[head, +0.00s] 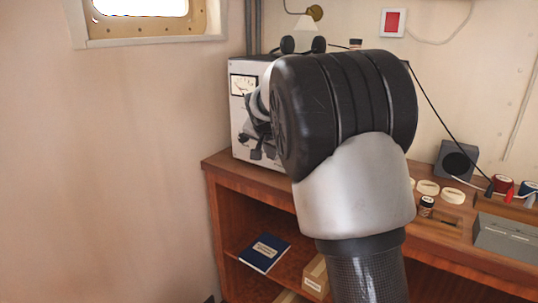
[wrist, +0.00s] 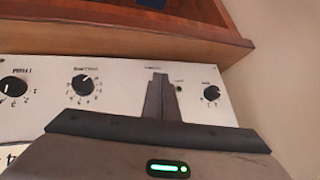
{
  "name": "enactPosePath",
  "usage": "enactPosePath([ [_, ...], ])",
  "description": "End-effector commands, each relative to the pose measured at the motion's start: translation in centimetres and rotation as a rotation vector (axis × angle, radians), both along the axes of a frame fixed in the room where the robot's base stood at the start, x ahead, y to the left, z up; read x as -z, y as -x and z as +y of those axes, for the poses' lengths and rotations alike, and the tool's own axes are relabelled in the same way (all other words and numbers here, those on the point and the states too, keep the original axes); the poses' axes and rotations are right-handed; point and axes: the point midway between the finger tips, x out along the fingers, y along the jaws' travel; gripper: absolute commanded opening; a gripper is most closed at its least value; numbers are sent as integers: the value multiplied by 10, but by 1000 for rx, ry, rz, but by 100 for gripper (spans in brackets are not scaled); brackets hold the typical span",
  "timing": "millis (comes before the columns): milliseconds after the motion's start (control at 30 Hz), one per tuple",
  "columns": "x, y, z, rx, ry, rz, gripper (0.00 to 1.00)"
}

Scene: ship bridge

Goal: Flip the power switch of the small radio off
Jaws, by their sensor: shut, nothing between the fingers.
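The small radio (head: 238,110) is a pale box with a meter on its front, at the left end of the wooden desk. My arm hides much of it in the head view. In the wrist view its front panel (wrist: 125,75) fills a band with several black knobs and small labels. My gripper (wrist: 161,78) is shut and empty, its fingertips in front of the panel between the knobs. A small dark spot (wrist: 179,88), perhaps a switch, shows just right of the fingertips. I cannot tell its position or whether the fingers touch the panel. My gripper also shows in the head view (head: 257,150).
The wooden desk (head: 219,163) edge lies close to the panel, and the wall (head: 130,150) stands left of the radio. A dark speaker box (head: 456,160), white rings and a grey box (head: 506,240) are on the desk at right. A blue book (head: 265,252) lies on the shelf below.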

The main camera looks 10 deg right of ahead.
Motion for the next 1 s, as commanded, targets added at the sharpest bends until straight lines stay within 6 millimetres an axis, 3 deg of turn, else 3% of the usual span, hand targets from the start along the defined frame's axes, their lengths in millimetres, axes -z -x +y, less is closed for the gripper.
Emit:
enactPosePath([
  [200, -17, 46, 23, -5, -1, -2, 0],
  [400, -26, 75, 35, -2, 0, -1, 0],
  [1000, -31, 93, 37, -5, 0, 6, 0],
])
